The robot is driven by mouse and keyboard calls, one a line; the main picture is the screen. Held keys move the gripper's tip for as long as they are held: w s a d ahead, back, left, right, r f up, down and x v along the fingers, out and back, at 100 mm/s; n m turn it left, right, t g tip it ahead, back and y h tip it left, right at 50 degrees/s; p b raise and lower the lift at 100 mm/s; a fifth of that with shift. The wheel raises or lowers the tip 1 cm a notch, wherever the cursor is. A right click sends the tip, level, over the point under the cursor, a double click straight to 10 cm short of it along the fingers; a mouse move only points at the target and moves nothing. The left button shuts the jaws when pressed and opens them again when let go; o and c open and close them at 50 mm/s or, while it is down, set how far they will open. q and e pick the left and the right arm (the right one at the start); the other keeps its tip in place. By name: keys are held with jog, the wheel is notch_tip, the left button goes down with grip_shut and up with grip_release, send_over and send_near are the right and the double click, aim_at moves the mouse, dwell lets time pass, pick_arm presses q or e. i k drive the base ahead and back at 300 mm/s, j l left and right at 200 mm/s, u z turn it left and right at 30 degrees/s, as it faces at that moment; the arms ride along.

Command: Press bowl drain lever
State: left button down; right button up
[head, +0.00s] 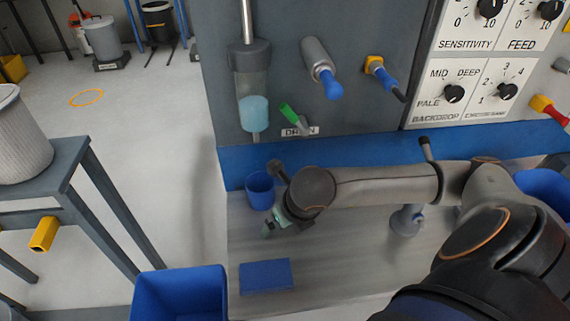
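The green drain lever (291,115) sticks out at an angle from the grey panel, just above a small label (300,131) that reads DRAIN. To its left is a clear bowl (252,85) with light blue liquid at the bottom and a thin outlet below. My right arm comes in from the right, and its gripper (272,226) hangs low over the metal worktop, well below the lever and apart from it. Its fingers are small and partly hidden by the wrist, so I cannot tell whether they are open. My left gripper is not in view.
A blue cup (260,191) stands close beside my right gripper. A flat blue block (266,276) lies in front. A grey knob with blue tip (322,68) and a yellow-blue fitting (384,77) stick out right of the lever. A blue bin (180,293) sits at lower left.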

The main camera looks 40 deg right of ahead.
aim_at(292, 113)
jog(key=z, duration=1.3)
